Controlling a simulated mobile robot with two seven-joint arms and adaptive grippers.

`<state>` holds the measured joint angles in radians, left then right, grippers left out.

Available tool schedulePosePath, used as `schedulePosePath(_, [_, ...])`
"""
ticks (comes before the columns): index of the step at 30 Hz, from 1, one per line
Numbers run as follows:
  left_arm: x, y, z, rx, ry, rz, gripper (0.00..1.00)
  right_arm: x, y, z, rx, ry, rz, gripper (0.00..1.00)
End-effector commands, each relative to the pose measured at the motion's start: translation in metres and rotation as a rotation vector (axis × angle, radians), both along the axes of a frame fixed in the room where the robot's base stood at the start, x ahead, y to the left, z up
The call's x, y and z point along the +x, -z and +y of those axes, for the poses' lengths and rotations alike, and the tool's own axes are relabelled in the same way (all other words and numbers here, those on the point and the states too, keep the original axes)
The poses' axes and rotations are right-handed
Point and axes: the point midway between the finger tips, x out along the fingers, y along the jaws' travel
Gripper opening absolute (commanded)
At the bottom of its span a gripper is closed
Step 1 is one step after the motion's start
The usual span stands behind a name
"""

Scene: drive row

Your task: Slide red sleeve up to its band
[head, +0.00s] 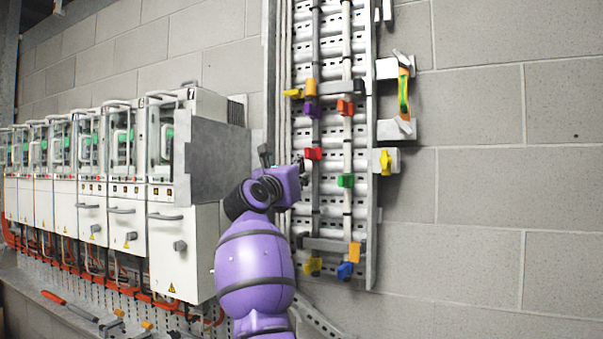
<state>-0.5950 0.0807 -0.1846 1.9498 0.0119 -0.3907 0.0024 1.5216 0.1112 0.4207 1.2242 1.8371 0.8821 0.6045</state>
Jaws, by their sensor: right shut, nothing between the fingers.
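Two red pieces show on the vertical rods of the wall rack: one (313,153) on the left rod beside my right gripper, and another (345,107) higher on the right rod. I cannot tell from this view which is the task's sleeve. A purple piece (312,107) sits above the lower red one on the left rod. My right gripper (302,165) is shut and empty, close to the left rod just below and left of the lower red piece. Contact cannot be told. The band is too small to make out surely. My left gripper is out of view.
A green piece (346,180) sits on the right rod. Orange (354,251), blue (345,271) and yellow (312,266) pieces are near the rack's bottom. A yellow-handled fitting (385,162) projects at right. White cabinets (180,250) line the left.

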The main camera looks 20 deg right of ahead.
Motion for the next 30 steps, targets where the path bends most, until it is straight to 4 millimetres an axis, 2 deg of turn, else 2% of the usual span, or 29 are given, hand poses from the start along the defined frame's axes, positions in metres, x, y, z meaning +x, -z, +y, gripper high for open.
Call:
schedulePosePath(5, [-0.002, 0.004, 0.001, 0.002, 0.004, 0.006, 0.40, 0.003, 0.015, 0.001, 0.000, 0.002, 0.005, 0.00])
schedulePosePath(10, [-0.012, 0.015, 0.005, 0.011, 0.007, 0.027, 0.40, 0.008, 0.053, 0.005, 0.001, 0.004, 0.011, 0.00])
schedulePosePath(11, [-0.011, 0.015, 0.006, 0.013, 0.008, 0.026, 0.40, 0.001, 0.049, 0.015, 0.002, 0.000, 0.003, 0.00])
schedulePosePath(15, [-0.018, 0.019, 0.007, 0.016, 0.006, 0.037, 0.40, -0.022, 0.055, 0.039, 0.002, 0.000, 0.001, 0.00])
schedulePosePath(21, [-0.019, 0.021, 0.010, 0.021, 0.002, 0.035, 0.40, -0.046, 0.063, 0.065, 0.001, 0.001, 0.002, 0.00])
schedulePosePath(26, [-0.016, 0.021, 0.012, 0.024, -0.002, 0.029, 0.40, -0.056, 0.067, 0.075, -0.001, 0.004, 0.002, 0.00])
schedulePosePath(28, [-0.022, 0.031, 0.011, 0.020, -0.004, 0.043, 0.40, -0.054, 0.076, 0.080, 0.003, -0.002, 0.001, 0.00])
schedulePosePath(30, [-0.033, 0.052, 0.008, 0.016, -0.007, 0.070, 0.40, -0.049, 0.091, 0.083, 0.016, -0.008, -0.006, 0.00])
